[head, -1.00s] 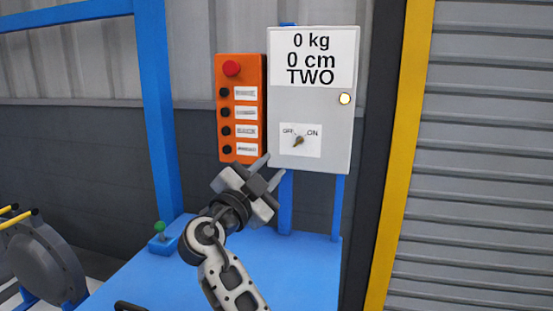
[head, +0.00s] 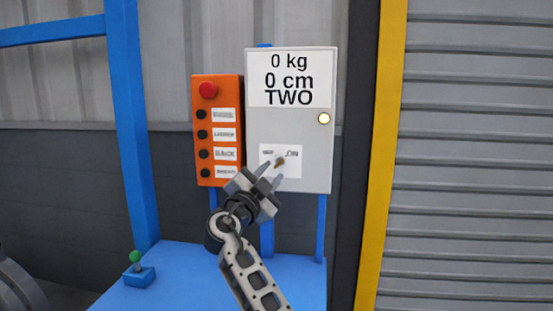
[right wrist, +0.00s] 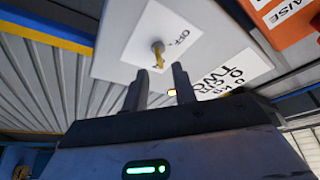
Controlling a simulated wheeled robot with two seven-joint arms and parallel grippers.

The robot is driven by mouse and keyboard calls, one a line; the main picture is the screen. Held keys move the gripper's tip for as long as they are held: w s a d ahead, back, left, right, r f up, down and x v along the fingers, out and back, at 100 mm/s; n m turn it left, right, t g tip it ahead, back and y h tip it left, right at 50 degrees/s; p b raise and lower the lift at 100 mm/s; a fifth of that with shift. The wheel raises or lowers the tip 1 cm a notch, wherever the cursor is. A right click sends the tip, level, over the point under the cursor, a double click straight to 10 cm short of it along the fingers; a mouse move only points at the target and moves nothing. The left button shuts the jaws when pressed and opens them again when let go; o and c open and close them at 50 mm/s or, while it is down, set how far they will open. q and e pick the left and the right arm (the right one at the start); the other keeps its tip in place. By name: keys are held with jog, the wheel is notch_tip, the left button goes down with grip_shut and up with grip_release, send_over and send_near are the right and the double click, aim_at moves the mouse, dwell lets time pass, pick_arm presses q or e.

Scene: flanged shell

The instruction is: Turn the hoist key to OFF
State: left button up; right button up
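The hoist key (head: 280,162) is a small brass-brown key on a white OFF/ON label (head: 292,171), low on the grey control box (head: 315,150). In the head view it slants up and right, towards ON. My right gripper (head: 270,173) is just below and left of the key in the head view. In the right wrist view the key (right wrist: 157,54) shows beyond the gap between the two parted fingers (right wrist: 159,84), which look empty. I cannot tell exactly how far the fingertips are from it. My left gripper is not in view.
An orange button box (head: 206,130) with a red knob (head: 208,90) hangs left of the control box. A lit lamp (head: 324,118) sits above the key. A green-knobbed lever (head: 136,258) stands on the blue surface (head: 190,285). A yellow post (head: 385,170) is at right.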

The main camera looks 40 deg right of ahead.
aim_at(278, 165)
jog(key=p+x, duration=0.1)
jog(key=x, duration=0.2)
jog(key=shift+w+d+r, duration=0.1)
jog(key=shift+d+r, duration=0.05)
jog(key=shift+d, duration=0.1)
jog(key=shift+w+d, duration=0.1)
jog(key=shift+d, duration=0.15)
grip_shut()
